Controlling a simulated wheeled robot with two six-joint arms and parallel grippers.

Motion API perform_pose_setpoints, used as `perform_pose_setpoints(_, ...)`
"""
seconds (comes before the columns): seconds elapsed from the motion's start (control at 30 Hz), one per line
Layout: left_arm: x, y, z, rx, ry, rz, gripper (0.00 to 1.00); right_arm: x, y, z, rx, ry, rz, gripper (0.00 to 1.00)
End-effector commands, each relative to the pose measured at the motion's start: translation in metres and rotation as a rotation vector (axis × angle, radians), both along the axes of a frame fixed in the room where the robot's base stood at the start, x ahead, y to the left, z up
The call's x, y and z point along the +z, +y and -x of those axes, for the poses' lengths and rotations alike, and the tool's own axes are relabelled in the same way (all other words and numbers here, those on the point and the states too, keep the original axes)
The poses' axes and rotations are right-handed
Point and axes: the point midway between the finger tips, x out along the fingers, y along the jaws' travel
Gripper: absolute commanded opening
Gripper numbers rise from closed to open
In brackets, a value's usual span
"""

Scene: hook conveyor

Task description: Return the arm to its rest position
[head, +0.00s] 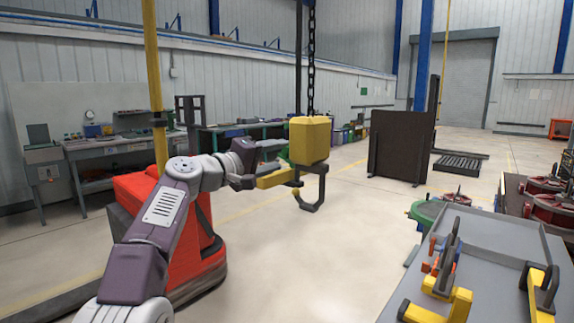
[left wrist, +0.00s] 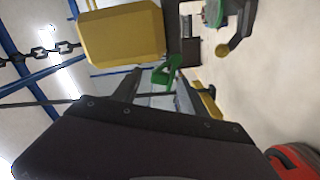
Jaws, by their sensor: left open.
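My left arm reaches in from the left of the head view. My left gripper (head: 277,160) is open beside the yellow hook block (head: 310,140), which hangs from a dark chain (head: 311,60). A dark curved hook (head: 314,205) is below the block. The left wrist view shows the yellow block (left wrist: 122,38), the chain (left wrist: 40,54) and my spread fingers (left wrist: 155,92). A green bracket-like piece (left wrist: 165,72) appears between the fingers; I cannot tell whether it touches them. A yellow piece (head: 273,179) lies along the lower finger. My right gripper is not in view.
A grey table (head: 480,250) at the right holds yellow-and-black pieces (head: 455,302) and orange parts. A red machine (head: 190,225) stands behind my left arm. A workbench (head: 110,148) lines the left wall. Open floor (head: 340,250) lies below the hook.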

Motion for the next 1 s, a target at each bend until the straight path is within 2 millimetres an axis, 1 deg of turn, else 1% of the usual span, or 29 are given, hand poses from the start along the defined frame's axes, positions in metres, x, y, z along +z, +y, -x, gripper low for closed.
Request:
perform_pose_setpoints(0.03,-0.004,0.007,0.009,0.002,-0.003,0.000,0.51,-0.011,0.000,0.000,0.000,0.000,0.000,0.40)
perform_pose_setpoints(0.1,-0.003,0.013,0.018,0.002,-0.001,0.000,0.51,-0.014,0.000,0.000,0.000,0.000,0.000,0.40)
perform_pose_setpoints(0.2,-0.001,0.019,0.026,0.001,-0.001,0.001,0.51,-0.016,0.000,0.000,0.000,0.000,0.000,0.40)
perform_pose_setpoints(0.3,0.000,0.020,0.029,-0.001,0.000,0.001,0.51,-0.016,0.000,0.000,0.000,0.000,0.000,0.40)
perform_pose_setpoints(0.53,0.000,0.020,0.028,0.000,0.002,0.000,0.51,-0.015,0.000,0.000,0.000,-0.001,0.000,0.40)
perform_pose_setpoints(0.57,-0.004,0.020,0.028,0.002,0.009,-0.004,0.51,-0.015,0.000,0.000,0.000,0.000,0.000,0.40)
perform_pose_setpoints(0.63,-0.023,0.021,0.024,0.017,0.050,-0.029,0.51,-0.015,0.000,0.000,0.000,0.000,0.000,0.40)
perform_pose_setpoints(0.67,-0.038,0.022,0.022,0.027,0.080,-0.049,0.51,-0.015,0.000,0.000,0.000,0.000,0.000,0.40)
perform_pose_setpoints(0.73,-0.088,0.025,0.020,0.055,0.180,-0.122,0.51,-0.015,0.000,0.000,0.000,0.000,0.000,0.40)
perform_pose_setpoints(0.77,-0.116,0.026,0.021,0.066,0.233,-0.164,0.51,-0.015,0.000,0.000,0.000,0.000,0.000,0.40)
perform_pose_setpoints(0.8,-0.154,0.029,0.027,0.079,0.303,-0.228,0.51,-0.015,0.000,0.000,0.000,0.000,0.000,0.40)
perform_pose_setpoints(0.83,-0.182,0.031,0.033,0.084,0.353,-0.278,0.51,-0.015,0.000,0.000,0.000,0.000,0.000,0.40)
perform_pose_setpoints(0.87,-0.208,0.032,0.042,0.086,0.400,-0.330,0.51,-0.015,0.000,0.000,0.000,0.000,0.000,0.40)
perform_pose_setpoints(0.9,-0.244,0.035,0.055,0.084,0.462,-0.399,0.51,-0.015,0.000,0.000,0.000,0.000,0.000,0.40)
perform_pose_setpoints(0.97,-0.294,0.040,0.082,0.069,0.549,-0.507,0.51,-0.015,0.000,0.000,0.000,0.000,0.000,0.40)
perform_pose_setpoints(1.0,-0.325,0.043,0.102,0.052,0.602,-0.581,0.51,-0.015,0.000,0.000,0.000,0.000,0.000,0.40)
